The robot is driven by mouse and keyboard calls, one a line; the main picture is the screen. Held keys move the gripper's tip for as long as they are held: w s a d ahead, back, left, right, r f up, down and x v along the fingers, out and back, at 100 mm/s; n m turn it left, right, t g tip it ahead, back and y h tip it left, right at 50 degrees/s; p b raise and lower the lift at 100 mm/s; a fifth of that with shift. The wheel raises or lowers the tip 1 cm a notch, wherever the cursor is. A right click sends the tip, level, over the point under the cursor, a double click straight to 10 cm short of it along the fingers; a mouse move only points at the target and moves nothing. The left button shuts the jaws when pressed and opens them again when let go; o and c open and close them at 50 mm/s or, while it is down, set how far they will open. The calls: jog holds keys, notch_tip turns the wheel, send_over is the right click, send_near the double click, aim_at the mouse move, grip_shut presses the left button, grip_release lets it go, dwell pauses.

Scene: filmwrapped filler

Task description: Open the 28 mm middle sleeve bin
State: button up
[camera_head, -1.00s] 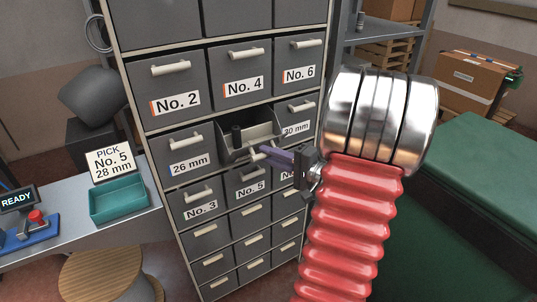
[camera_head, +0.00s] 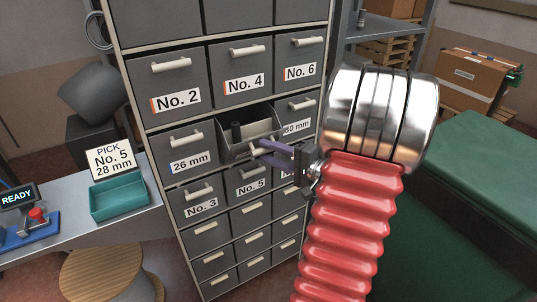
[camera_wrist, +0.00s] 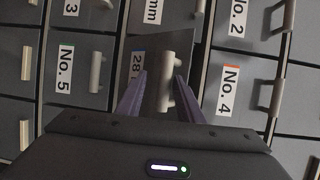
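The 28 mm middle sleeve bin (camera_head: 262,128) is pulled out of the cabinet, so its open top shows in the head view. A dark upright sleeve (camera_head: 236,132) stands inside at the left. In the wrist view its front carries a partly covered "28" label (camera_wrist: 137,64) and a pale bar handle (camera_wrist: 166,82). My gripper (camera_head: 258,150) is at the front of this bin. In the wrist view, my gripper's purple fingers (camera_wrist: 160,80) are spread on either side of the handle, with visible gaps. The rest of the label is hidden behind a finger.
The 26 mm bin (camera_head: 186,150) and 30 mm bin (camera_head: 297,108) flank it, both closed. The No. 5 drawer (camera_head: 250,178) below and No. 4 drawer (camera_head: 241,72) above are closed. A teal tray (camera_head: 119,200) sits on the left bench by the pick card (camera_head: 110,158).

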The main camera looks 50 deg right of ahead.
jog(key=s+d, duration=0.1)
jog(key=s, duration=1.2)
jog(key=shift+s+d+r, duration=0.25)
jog(key=shift+s+r, duration=0.1)
jog(key=shift+r, duration=0.05)
jog(key=shift+c, duration=0.3)
